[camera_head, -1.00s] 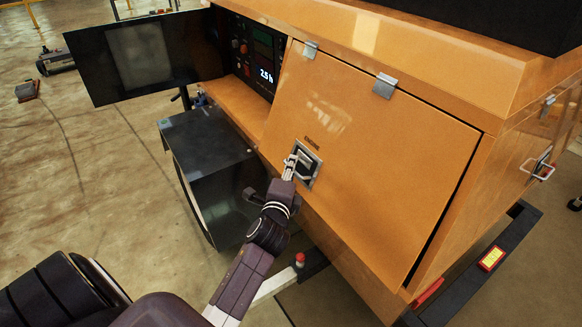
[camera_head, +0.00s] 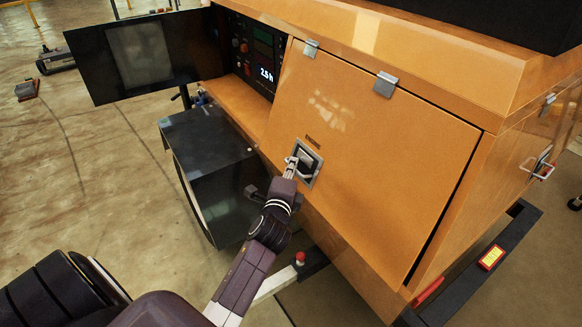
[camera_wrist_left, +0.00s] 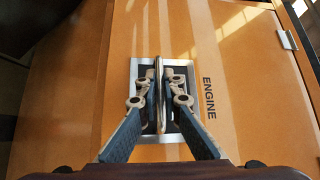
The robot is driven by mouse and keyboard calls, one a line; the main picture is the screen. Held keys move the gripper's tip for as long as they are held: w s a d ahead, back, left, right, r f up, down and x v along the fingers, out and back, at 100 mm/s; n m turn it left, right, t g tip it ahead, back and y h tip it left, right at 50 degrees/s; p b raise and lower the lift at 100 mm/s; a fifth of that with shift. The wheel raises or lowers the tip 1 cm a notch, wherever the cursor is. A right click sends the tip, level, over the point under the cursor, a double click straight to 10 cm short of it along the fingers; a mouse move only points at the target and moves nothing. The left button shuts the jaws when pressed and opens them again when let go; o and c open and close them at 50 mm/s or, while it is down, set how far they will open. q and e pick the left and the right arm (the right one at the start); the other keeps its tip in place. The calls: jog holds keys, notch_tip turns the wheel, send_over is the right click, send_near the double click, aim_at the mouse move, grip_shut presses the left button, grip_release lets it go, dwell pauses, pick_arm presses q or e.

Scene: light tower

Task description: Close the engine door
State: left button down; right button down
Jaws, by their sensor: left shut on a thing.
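The engine door (camera_head: 385,165) is a large orange panel hinged along its top edge on the orange machine. A dark gap shows along its right edge, so it sits slightly off the frame. Its latch handle (camera_head: 305,164) sits in a recessed metal plate near the lower left of the door. My left gripper (camera_head: 291,163) is at that handle. In the left wrist view my left gripper (camera_wrist_left: 160,82) is shut on the handle's thin upright plate, beside the word ENGINE, and its fingers hide part of the recess. My right gripper is not in view.
An open black panel door (camera_head: 140,55) stands left of the control panel (camera_head: 252,52). A black box (camera_head: 210,160) is close to the left of my left arm. A dark base rail (camera_head: 480,265) with a yellow label runs below the machine. Floor on the left is mostly clear.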

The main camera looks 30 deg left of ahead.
aim_at(302, 167)
pick_arm(q)
jog(key=w+f, duration=0.1)
jog(key=w+d+b, duration=0.1)
jog(key=w, duration=0.1)
jog(key=shift+d+f, duration=0.15)
jog(key=shift+f, duration=0.2)
jog(key=shift+s+r, duration=0.1)
jog(key=c, duration=2.1)
grip_release()
jog(key=v, duration=1.2)
